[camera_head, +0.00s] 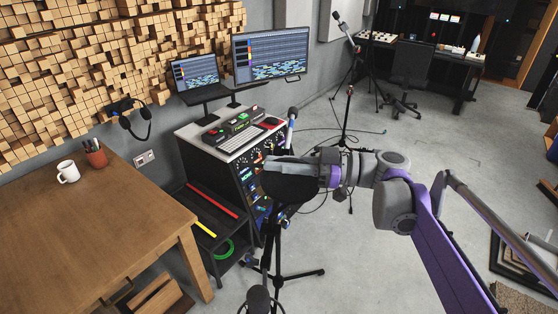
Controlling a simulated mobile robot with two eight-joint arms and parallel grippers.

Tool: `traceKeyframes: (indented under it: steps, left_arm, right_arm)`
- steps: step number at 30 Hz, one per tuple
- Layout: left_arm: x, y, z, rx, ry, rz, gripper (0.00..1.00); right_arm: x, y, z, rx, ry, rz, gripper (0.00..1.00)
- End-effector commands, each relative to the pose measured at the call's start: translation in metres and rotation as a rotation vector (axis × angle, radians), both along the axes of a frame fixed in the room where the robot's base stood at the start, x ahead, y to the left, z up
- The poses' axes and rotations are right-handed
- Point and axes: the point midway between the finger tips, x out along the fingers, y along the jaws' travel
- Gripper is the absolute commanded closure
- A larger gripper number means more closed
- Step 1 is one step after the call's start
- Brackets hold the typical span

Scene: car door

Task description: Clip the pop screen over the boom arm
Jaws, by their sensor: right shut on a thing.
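My right gripper (290,168) reaches in from the right at the middle of the view, in front of the equipment rack. It is shut on a dark, rounded thing that looks like the pop screen (293,188), which hangs just below the fingers. A dark microphone stand (277,240) stands on tripod legs below the gripper. Its boom arm is partly hidden by the gripper and the dark disc, so I cannot tell whether the screen touches it. A dark microphone head (258,299) shows at the bottom edge. My left gripper is out of view.
A wooden table (110,215) with a white mug (68,171) and a pen cup (96,155) fills the left. The equipment rack (225,155) stands behind the stand. Another microphone stand (347,115) is farther back. Cables lie on the floor; the right-hand floor (445,150) is mostly clear.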

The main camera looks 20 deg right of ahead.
Motion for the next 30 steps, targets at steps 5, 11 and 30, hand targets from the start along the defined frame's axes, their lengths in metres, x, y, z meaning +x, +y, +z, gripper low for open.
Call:
traceKeyframes:
  steps: [5,11,30]
  left_arm:
    - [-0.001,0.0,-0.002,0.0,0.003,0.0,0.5]
    - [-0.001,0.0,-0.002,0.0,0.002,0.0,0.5]
    - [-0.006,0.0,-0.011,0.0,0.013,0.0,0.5]
  right_arm:
    - [0.0,0.0,-0.005,0.001,0.0,0.0,1.0]
    - [0.0,0.0,-0.004,0.001,0.0,0.0,0.58]
    - [-0.017,-0.047,-0.007,0.0,0.002,-0.007,0.55]
